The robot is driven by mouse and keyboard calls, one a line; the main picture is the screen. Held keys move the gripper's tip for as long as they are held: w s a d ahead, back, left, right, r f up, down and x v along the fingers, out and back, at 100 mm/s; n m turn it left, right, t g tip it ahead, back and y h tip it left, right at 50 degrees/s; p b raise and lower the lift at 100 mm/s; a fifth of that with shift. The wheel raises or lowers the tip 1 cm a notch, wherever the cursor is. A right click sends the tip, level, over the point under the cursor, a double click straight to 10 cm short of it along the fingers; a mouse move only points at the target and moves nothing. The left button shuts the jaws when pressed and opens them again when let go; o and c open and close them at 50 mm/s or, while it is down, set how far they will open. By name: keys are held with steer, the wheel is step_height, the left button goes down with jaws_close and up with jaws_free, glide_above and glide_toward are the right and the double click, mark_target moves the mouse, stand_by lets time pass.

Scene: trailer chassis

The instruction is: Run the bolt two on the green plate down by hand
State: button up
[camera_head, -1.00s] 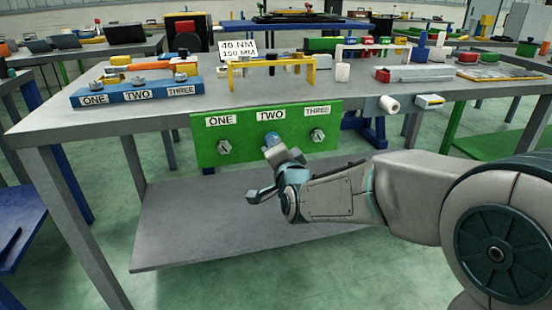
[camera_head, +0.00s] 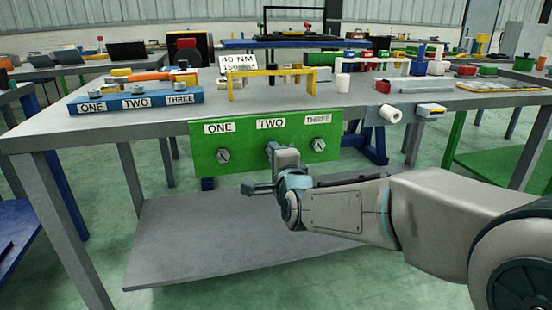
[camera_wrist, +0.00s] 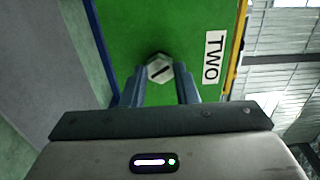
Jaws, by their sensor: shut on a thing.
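The green plate (camera_head: 245,158) hangs upright at the front edge of the workbench, with labels ONE, TWO and THREE. My gripper (camera_head: 273,150) is in front of the plate under the TWO label (camera_head: 271,123) and hides bolt two in the head view. In the wrist view, bolt two (camera_wrist: 159,68) is a grey hex head with a dark slot, next to the sideways TWO label (camera_wrist: 213,58). The fingers of my gripper (camera_wrist: 160,80) are shut on it, one on each side. Bolt one (camera_head: 223,156) and bolt three (camera_head: 319,144) stick out of the plate on either side.
A blue block (camera_head: 135,104) with its own ONE, TWO, THREE labels stands on the bench (camera_head: 180,118) at left. A 40 NM sign (camera_head: 238,64) and a yellow frame (camera_head: 272,74) stand behind the plate. A white roll (camera_head: 390,113) sticks out right of the plate.

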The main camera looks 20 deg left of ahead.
steer(key=shift+w+d+f, duration=0.1)
steer(key=shift+d+f, duration=0.05)
steer(key=shift+f, duration=0.1)
steer(key=o, duration=1)
steer(key=shift+d, duration=0.1)
steer(key=shift+r, duration=0.15)
steer(key=p+v, duration=0.3)
steer(key=v, duration=1)
steer(key=shift+s, duration=0.5)
